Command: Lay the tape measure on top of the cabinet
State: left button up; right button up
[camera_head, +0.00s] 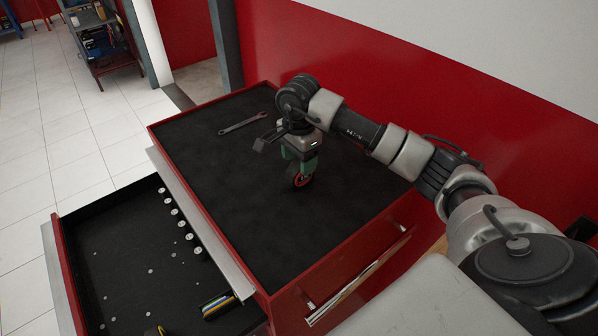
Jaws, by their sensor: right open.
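The red cabinet has a flat black top (230,165). My right gripper (300,172) points down over the middle of this top, with its green fingers open. A small round black thing with a red-orange ring (299,180) is at the fingertips, close to or on the black top. It looks like the tape measure, but the fingers partly hide it. I cannot tell if the fingers touch it. My left gripper is not in view.
A wrench (243,124) lies on the top near the back left. An open drawer (130,275) juts out at left with several sockets (175,211) and a yellow-and-black item (155,331) cut off at the bottom edge. The near part of the top is clear.

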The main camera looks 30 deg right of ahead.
aim_at(299, 164)
notch_tip(299, 164, up, 6)
jog(key=shift+r+b, duration=0.25)
jog(key=shift+b, duration=0.5)
jog(key=shift+r, duration=0.7)
